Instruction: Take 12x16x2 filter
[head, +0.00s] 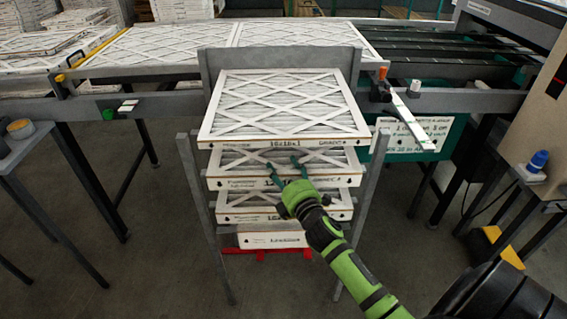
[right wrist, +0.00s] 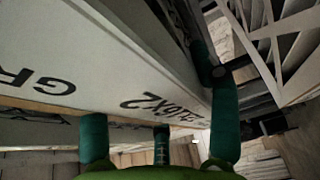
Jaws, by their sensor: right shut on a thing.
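A rack holds several boxed filters in a stack. The top filter (head: 283,100) has a printed front edge. The second filter (head: 235,170) sits just under it, and my right gripper (head: 284,170) is at its front edge. In the right wrist view, my right gripper's green fingers (right wrist: 160,135) are around a white filter edge (right wrist: 110,75) with an upside-down label ending in "16x2"; its first digits are hard to read. The gripper is shut on this filter. A third filter (head: 240,204) and a lowest one (head: 272,240) are below. My left gripper is out of view.
The grey rack (head: 196,185) has upright posts at both sides of the stack. Behind it is a conveyor table (head: 410,45) bearing more filters (head: 165,45). A side table (head: 15,150) stands at left and a beige machine (head: 535,120) at right.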

